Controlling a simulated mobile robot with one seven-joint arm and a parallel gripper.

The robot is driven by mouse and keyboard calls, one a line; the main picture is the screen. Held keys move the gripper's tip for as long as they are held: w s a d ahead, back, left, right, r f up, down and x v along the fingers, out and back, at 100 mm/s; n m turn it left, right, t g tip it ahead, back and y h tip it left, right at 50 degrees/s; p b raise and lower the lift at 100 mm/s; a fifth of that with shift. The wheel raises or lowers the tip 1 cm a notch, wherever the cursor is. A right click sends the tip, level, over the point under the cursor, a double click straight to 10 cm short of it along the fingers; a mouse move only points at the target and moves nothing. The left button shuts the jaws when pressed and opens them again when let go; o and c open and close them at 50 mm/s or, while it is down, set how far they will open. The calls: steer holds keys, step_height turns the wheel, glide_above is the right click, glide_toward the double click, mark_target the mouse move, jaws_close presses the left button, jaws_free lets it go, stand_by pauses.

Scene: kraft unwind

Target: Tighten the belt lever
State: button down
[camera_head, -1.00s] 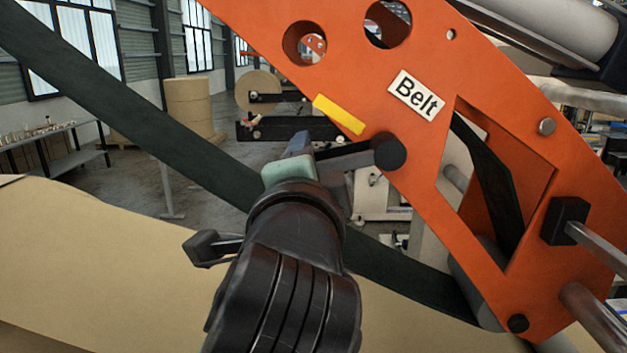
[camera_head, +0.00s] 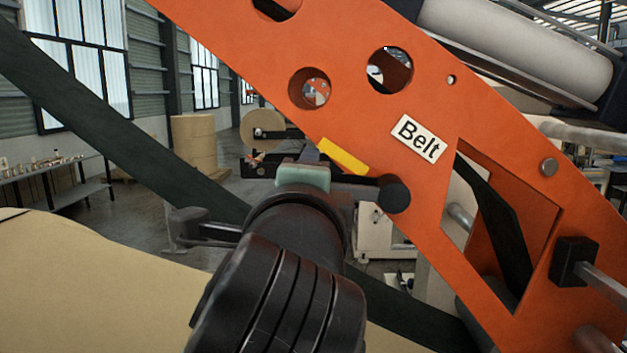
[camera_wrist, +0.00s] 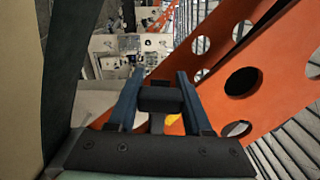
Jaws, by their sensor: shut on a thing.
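The belt lever (camera_head: 352,190) is a dark bar running left from a round black pivot (camera_head: 393,194) on the orange plate (camera_head: 250,45). It slopes slightly up to the left. A yellow mark (camera_head: 343,156) lies on the plate's edge just above the lever. A white "Belt" label (camera_head: 419,138) is to its upper right. My gripper (camera_head: 309,158) is at the lever's outer end, partly hidden by my own wrist. In the wrist view, its two blue fingers (camera_wrist: 158,76) are shut around the lever's dark handle block (camera_wrist: 160,99).
A dark belt (camera_head: 125,130) runs diagonally behind my arm. A large brown paper roll (camera_head: 80,290) fills the lower left. A metal bar with a black clamp (camera_head: 572,262) juts out at right. Shelving (camera_head: 60,185) and more rolls (camera_head: 195,145) stand farther back.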

steer(key=shift+c, duration=2)
jaws_free()
steer(key=shift+o, duration=0.4)
steer(key=shift+r, duration=0.1)
